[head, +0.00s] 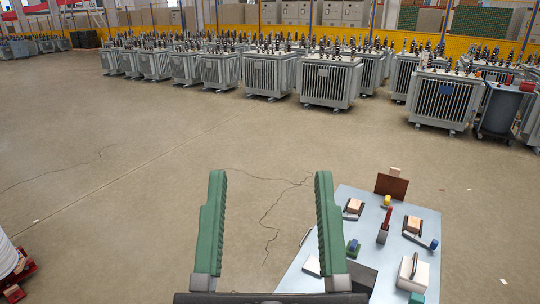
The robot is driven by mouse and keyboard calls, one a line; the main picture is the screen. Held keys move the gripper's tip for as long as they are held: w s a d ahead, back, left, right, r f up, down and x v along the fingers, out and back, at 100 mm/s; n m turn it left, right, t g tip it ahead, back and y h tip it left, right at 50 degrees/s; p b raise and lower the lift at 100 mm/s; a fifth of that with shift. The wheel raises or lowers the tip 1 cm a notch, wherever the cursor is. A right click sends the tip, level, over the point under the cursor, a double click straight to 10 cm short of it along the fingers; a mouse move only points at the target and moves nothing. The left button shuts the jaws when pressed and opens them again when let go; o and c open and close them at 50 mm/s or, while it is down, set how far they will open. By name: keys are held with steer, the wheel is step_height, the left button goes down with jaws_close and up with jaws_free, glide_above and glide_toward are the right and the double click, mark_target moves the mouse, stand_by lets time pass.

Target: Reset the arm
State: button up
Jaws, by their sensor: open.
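My gripper (270,178) shows at the bottom middle of the head view, with its two green ribbed fingers upright and wide apart. It is open, and nothing is between the fingers except the view of the floor. The right finger overlaps the left part of a light grey worktable (356,206) in the picture. The rest of my arm is mostly out of view.
On the table are wooden blocks on dark bases (413,224), a red-topped grey piece (384,228), a white box with a handle (412,272) and a brown board (391,186). Grey transformers (331,82) stand in rows behind. Open floor (130,170) lies left.

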step_height(320, 180, up, 37)
steer(key=p, duration=3.4)
step_height(320, 180, down, 56)
steer(key=b, duration=5.5)
steer(key=shift+f, duration=0.25)
